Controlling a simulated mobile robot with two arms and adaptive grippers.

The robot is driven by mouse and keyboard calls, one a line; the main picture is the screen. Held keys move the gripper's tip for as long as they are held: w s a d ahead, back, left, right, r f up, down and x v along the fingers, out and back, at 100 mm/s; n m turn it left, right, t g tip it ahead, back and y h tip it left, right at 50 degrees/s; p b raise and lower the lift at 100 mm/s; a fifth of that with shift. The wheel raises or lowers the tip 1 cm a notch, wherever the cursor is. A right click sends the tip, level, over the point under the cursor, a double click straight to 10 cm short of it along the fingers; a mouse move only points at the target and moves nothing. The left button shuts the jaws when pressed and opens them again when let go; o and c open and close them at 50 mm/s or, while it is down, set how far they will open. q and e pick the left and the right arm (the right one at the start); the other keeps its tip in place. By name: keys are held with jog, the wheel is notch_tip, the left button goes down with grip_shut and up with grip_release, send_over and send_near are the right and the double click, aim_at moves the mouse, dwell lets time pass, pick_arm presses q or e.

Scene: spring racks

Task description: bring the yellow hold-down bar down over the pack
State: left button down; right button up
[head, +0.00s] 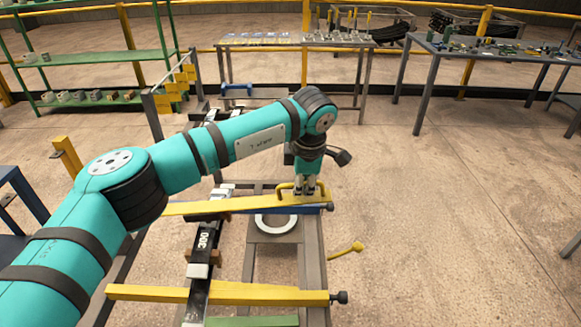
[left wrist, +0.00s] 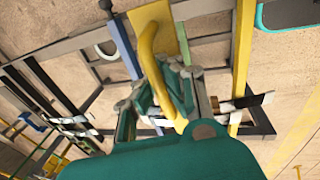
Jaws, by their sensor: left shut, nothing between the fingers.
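The yellow hold-down bar (head: 235,206) lies across the rack, with a raised yellow loop handle (head: 284,187) near its right end. The handle also shows large in the left wrist view (left wrist: 147,60). The pack (head: 201,243), dark leaves with a white "300" label, runs lengthwise under the bar. I cannot tell whether bar and pack touch. My left gripper (head: 306,192) points down at the handle, its fingers shut and empty; they also show beside the handle in the left wrist view (left wrist: 175,95). The handle partly hides the fingers there. My right gripper is not in view.
A second yellow bar (head: 240,294) crosses the rack nearer me. A pale ring (head: 276,224) lies under the hold-down bar's right part. A yellow lever (head: 346,250) sticks out at the rack's right. Stepped yellow blocks (head: 180,84) stand behind. The floor at right is clear.

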pick_arm(q)
jog(key=shift+y, duration=0.6)
jog(key=f, duration=0.1)
jog(key=f+b, duration=0.1)
jog(key=f, duration=0.1)
jog(key=f+b, duration=0.1)
jog(key=f, duration=0.1)
jog(key=shift+d+f, duration=0.2)
jog(key=shift+d, duration=0.2)
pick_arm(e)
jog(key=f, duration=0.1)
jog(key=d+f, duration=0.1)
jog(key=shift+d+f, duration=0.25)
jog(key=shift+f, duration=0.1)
pick_arm(q)
jog(key=c, duration=2)
grip_release()
jog(key=shift+c, duration=0.2)
jog(key=o, duration=0.7)
jog(key=shift+c, duration=0.2)
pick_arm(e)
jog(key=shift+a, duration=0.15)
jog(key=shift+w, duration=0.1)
pick_arm(q)
send_near(307, 198)
jog(key=shift+f, duration=0.1)
